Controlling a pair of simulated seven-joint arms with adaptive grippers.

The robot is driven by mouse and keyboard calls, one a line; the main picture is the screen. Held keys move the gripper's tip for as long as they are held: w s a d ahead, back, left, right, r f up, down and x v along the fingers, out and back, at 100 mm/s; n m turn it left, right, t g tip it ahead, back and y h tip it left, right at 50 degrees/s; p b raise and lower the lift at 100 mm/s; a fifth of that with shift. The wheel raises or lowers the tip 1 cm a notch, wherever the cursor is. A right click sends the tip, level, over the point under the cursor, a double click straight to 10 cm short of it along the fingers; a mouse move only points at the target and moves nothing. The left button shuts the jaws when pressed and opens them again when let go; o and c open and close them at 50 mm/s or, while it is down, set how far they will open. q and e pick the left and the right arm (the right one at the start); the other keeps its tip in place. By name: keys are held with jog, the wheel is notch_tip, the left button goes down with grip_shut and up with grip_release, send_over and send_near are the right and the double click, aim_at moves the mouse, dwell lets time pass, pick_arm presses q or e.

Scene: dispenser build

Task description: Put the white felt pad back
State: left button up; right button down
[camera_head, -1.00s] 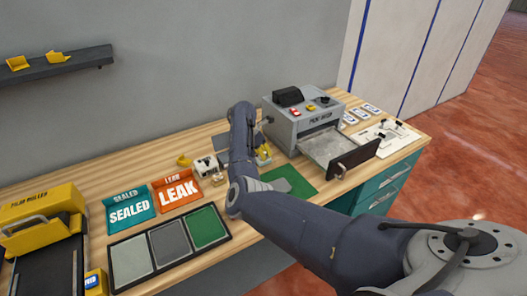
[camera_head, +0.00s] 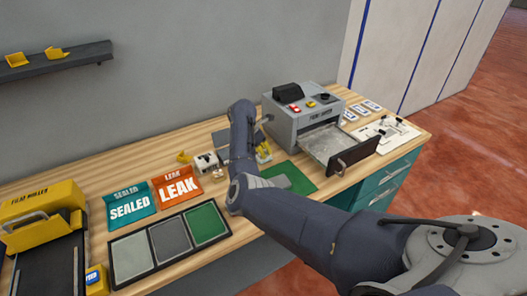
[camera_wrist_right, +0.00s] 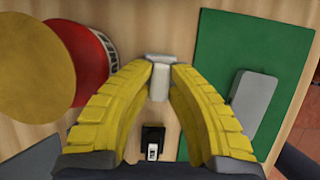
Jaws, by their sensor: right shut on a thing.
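My right gripper (camera_wrist_right: 160,68) is shut on a small white block (camera_wrist_right: 159,80), seen between its yellow fingertips in the right wrist view. The block looks like the white felt pad, but its material is not clear. In the head view my right arm hides most of this gripper; yellow finger parts (camera_head: 263,153) show just behind the green mat (camera_head: 302,182). The mat also shows at the right of the wrist view (camera_wrist_right: 230,35), with a grey block (camera_wrist_right: 254,106) on it. My left gripper is out of view.
A yellow disc (camera_wrist_right: 35,65) and a red disc (camera_wrist_right: 85,60) lie left of the gripper in the wrist view. A small black holder (camera_wrist_right: 152,140) stands below it. The grey machine (camera_head: 300,125) has its tray (camera_head: 335,148) pulled out. The LEAK bin (camera_head: 178,190) is on the left.

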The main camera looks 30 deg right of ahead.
jog(key=shift+f, duration=0.4)
jog(key=c, duration=0.6)
grip_release()
jog(key=shift+r, duration=4)
